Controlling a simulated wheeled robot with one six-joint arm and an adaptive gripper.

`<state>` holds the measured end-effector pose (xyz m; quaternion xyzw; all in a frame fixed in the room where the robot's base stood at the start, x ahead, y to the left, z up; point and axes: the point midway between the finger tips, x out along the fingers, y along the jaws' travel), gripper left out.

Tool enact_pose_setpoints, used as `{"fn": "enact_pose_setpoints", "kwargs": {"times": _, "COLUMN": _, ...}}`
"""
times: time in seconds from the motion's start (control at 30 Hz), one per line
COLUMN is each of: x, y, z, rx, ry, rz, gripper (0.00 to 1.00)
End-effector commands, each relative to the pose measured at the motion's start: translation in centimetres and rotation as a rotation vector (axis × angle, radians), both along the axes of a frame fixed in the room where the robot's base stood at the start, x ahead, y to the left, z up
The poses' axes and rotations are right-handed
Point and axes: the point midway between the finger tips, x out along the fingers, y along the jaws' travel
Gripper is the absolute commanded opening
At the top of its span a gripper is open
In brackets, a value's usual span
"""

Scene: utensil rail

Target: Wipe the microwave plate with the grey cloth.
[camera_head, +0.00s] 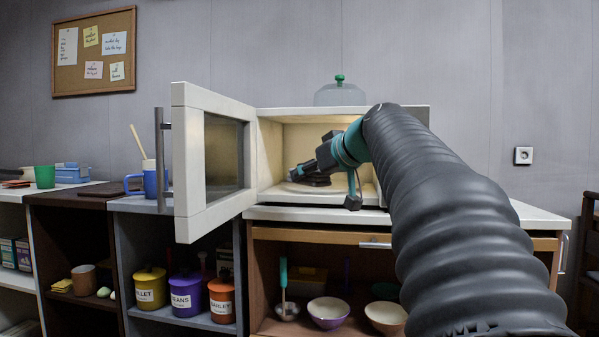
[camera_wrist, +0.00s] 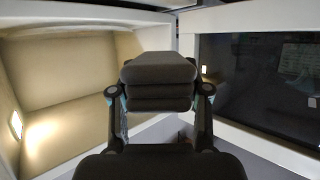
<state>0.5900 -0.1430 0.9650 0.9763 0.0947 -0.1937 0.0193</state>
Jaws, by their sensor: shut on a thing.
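The microwave (camera_head: 265,150) stands open on the counter, its door (camera_head: 186,165) swung out to the left. The pale microwave plate (camera_head: 296,188) lies on its floor, partly hidden by my gripper and the cloth. My gripper (camera_head: 298,173) reaches into the lit cavity from the right. It is shut on the folded dark grey cloth (camera_head: 317,181). In the wrist view the cloth (camera_wrist: 160,80) is a thick folded stack between the two fingers. The cloth is low over the plate; I cannot tell whether it touches. The plate is not clear in the wrist view.
The open door (camera_wrist: 250,75) is close on the right in the wrist view, the cavity wall (camera_wrist: 60,70) on the left. A glass dome (camera_head: 340,95) stands on top of the microwave. A blue mug (camera_head: 152,182) stands left of the door. Jars and bowls fill the shelves below.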

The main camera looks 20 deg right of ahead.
Motion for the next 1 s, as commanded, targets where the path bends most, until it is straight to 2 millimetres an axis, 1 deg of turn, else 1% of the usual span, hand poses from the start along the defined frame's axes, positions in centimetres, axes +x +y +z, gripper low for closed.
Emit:
{"fn": "enact_pose_setpoints", "kwargs": {"times": 0.03, "x": 0.5, "y": -0.4, "z": 0.1, "rx": 0.001, "ry": 0.001, "rz": 0.0, "gripper": 0.19}}
{"fn": "enact_pose_setpoints", "kwargs": {"times": 0.8, "x": 7.0, "y": -4.7, "z": -0.1, "rx": 0.0, "ry": 0.0, "rz": 0.001, "gripper": 0.19}}
{"fn": "enact_pose_setpoints", "kwargs": {"times": 1.0, "x": 8.7, "y": -5.9, "z": -0.5, "rx": 0.001, "ry": 0.001, "rz": 0.001, "gripper": 0.19}}
